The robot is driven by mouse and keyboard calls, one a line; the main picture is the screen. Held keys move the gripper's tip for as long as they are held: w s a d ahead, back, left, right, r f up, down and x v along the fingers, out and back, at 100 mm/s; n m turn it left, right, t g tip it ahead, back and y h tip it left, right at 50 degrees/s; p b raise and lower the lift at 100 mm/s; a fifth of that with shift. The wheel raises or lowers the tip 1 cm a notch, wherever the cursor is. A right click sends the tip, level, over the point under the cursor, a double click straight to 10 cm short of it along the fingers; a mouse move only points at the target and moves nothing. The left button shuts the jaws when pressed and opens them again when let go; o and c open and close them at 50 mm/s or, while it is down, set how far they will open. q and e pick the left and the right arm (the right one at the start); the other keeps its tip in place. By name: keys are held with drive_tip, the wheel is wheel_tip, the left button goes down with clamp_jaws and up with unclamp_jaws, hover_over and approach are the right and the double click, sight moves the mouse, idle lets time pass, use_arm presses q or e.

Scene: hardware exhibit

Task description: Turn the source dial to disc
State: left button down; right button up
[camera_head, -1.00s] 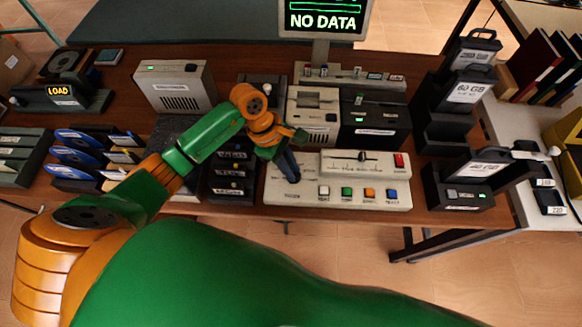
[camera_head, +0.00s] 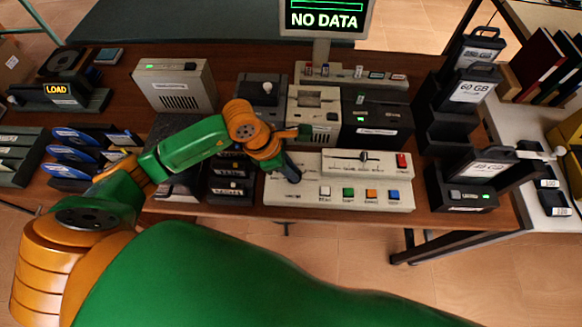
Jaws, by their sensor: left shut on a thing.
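A cream control panel (camera_head: 335,190) lies near the front edge of the table, with several coloured buttons, a slider and a red switch. My left gripper (camera_head: 292,175) points down at the panel's left end and is shut on the source dial there. The gripper covers the dial, so its pointer and markings are hidden. A monitor (camera_head: 325,18) at the back reads "NO DATA". My right gripper is not in view.
Disc cases (camera_head: 85,155) in a rack stand at the left, beside a "LOAD" drive (camera_head: 60,98). Cream and black drive units (camera_head: 375,130) stand just behind the panel. Cartridge holders (camera_head: 460,190) stand at the right.

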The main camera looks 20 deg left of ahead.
sight(280, 180)
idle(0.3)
use_arm(q)
drive_tip(key=c, duration=0.8)
unclamp_jaws()
drive_tip(key=shift+r, duration=0.1)
drive_tip(key=b+v, duration=0.1)
drive_tip(key=v, duration=0.6)
drive_tip(key=shift+s, duration=0.1)
